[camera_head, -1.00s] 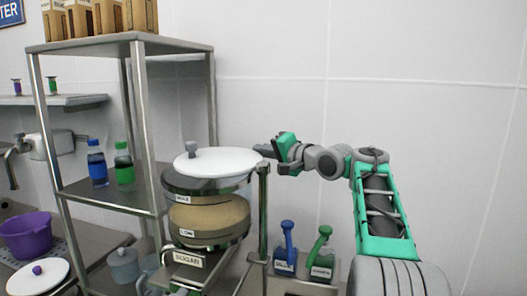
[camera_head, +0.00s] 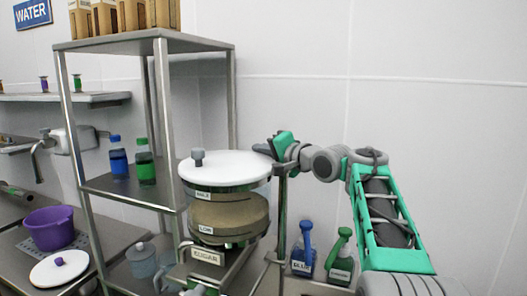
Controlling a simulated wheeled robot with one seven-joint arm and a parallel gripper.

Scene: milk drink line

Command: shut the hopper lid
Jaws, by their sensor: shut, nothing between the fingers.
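The hopper lid (camera_head: 232,168) is a white disc with a grey knob (camera_head: 198,157) near its left edge. It lies nearly flat over the top of the hopper (camera_head: 218,217), a round clear vessel with tan contents and level labels. Its edge lines up closely with the hopper rim; I cannot tell if a thin gap remains. My gripper (camera_head: 263,148) is shut and empty at the lid's back right edge. It is close to the lid, but contact is unclear. The front of the hopper carries a label reading SUGAR.
A metal shelf rack (camera_head: 160,42) stands at left with a blue bottle (camera_head: 118,161) and a green bottle (camera_head: 146,168). A post (camera_head: 281,215) rises right of the hopper. Blue (camera_head: 303,250) and green (camera_head: 341,257) dispensers stand further right. A purple bowl (camera_head: 50,228) is at lower left.

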